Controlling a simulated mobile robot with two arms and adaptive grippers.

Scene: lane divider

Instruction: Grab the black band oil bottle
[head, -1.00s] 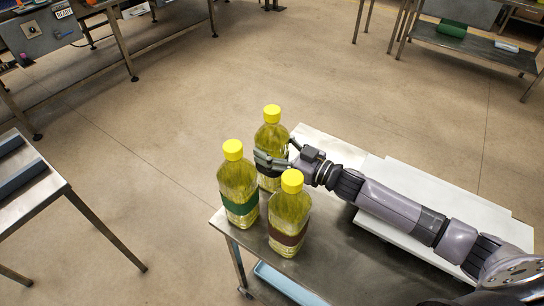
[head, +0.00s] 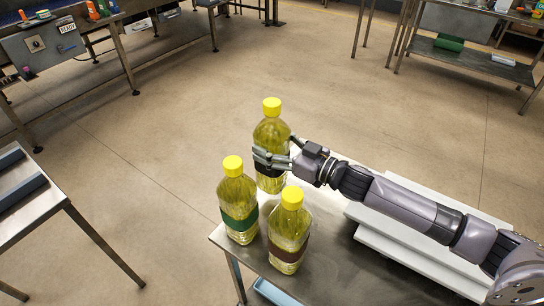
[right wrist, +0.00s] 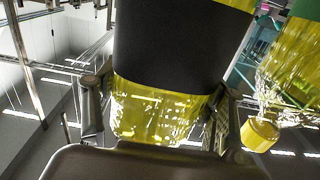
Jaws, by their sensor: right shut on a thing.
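The black band oil bottle (head: 271,133) has a yellow cap and yellow oil and stands upright at the back of the bottle group. My right gripper (head: 264,158) is shut around its middle from the right, fingers over the black band. The bottle appears raised a little above the table. In the right wrist view its black band (right wrist: 180,45) fills the space between the fingers. A green band bottle (head: 238,203) stands in front to the left, and a brown band bottle (head: 289,232) stands nearest. My left gripper is not in view.
The bottles' steel table (head: 335,270) also holds flat white boxes (head: 425,250) under my right arm. A blue tray (head: 275,292) shows below the table. Another steel table (head: 45,220) is at the left. Open floor lies beyond the bottles.

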